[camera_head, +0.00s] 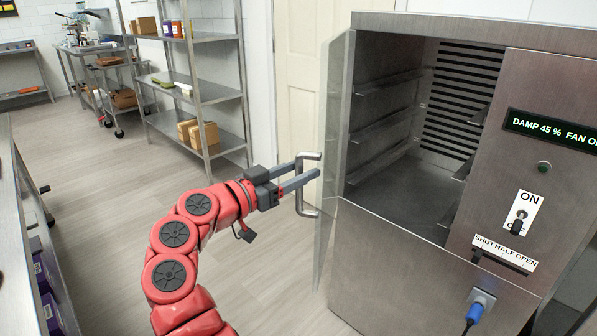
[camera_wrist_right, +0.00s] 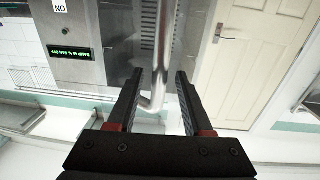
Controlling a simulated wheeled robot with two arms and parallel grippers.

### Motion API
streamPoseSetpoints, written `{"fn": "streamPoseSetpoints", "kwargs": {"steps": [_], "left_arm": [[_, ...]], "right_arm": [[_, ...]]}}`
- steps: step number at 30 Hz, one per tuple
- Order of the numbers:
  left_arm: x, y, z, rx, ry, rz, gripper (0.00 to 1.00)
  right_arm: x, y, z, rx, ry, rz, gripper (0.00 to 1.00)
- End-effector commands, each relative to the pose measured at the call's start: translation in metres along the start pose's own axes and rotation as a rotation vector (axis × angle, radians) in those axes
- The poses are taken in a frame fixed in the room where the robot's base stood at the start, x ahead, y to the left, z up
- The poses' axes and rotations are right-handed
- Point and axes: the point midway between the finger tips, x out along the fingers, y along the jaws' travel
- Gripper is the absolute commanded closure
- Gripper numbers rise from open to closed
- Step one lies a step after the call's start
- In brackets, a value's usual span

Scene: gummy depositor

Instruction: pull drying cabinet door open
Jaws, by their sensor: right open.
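The metal drying cabinet (camera_head: 400,250) stands at the right in the head view. Its glass-like door (camera_head: 335,130) is swung open at the left side, and the shelf rails inside show. The door's bar handle (camera_head: 302,185) stands off the door's outer face. My right gripper (camera_head: 305,179) is at the handle, with its fingers open. In the right wrist view the handle (camera_wrist_right: 161,60) runs between the two open fingers (camera_wrist_right: 158,75), and a gap shows beside it. My left gripper is not in view.
A steel shelf rack (camera_head: 200,95) with boxes stands at the back left. A cream door (camera_head: 297,100) is behind the cabinet door. A counter edge (camera_head: 20,200) runs along the left. The floor (camera_head: 100,180) between is clear. A blue plug (camera_head: 475,312) hangs on the cabinet front.

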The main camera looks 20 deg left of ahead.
Motion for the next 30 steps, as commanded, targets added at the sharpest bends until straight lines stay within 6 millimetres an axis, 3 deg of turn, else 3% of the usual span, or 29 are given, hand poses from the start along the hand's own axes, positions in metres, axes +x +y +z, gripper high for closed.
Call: {"fn": "streamPoseSetpoints", "kwargs": {"steps": [5, 13, 18, 27, 30], "left_arm": [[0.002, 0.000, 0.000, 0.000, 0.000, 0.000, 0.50], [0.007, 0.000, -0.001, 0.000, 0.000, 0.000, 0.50], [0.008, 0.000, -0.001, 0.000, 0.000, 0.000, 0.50], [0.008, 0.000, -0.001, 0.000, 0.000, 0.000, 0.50], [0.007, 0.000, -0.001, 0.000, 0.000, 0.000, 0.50]], "right_arm": [[-0.006, 0.000, -0.001, 0.000, 0.001, -0.001, 0.49], [-0.053, -0.001, 0.000, -0.001, -0.001, -0.003, 0.49], [-0.072, -0.001, 0.000, -0.001, 0.000, -0.002, 0.49], [-0.075, 0.000, 0.000, 0.000, 0.000, 0.000, 0.49], [-0.072, 0.002, -0.002, 0.006, 0.002, 0.005, 0.67]]}}
